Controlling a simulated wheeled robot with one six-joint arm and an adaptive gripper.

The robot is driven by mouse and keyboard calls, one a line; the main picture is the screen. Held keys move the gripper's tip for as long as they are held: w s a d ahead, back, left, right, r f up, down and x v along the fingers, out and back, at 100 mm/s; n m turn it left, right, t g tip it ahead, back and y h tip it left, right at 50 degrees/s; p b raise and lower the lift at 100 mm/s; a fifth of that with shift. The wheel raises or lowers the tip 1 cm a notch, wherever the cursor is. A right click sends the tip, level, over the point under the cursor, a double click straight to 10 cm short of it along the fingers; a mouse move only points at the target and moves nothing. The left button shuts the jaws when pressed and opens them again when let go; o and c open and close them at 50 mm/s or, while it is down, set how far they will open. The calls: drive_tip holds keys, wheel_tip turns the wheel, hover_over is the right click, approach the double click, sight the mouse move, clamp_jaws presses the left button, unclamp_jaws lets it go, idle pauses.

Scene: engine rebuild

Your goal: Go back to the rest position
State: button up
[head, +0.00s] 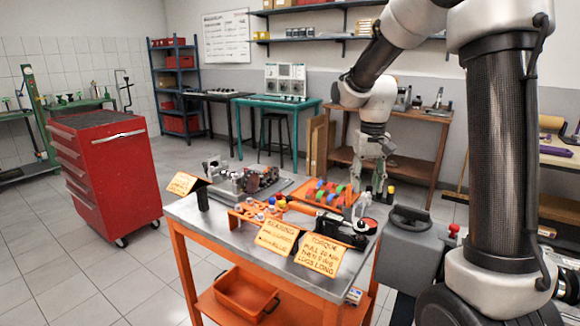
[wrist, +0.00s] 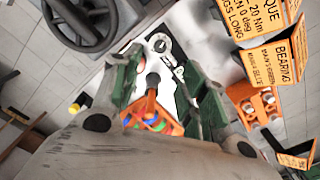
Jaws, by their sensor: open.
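My gripper (head: 374,168) hangs from my arm over the right back part of the steel-topped workbench (head: 205,222), pointing down. In the wrist view its two green fingers (wrist: 165,85) stand apart, and I see nothing held between them. Below it in the wrist view is an orange tray (wrist: 135,121) with colored pieces, partly hidden by the gripper. The same tray (head: 303,196) shows in the head view, left of the gripper. I cannot tell the exact height of the fingertips above the bench.
A bearing sign (head: 277,237) and a torque sign (head: 319,254) stand at the bench's front edge. A black device (head: 340,229) sits beside them. A red tool cabinet (head: 108,170) stands left, with open floor between. A wooden table (head: 408,170) is behind.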

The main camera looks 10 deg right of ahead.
drive_tip(key=s+r+n+t, duration=0.1)
drive_tip(key=s+r, duration=0.3)
drive_tip(key=s, duration=0.8)
drive_tip(key=s+r+n+t, duration=0.1)
drive_tip(key=s+r+t, duration=0.2)
drive_tip(key=s, duration=0.9)
drive_tip(key=shift+s+d+r, duration=0.35)
drive_tip(key=shift+r, duration=0.35)
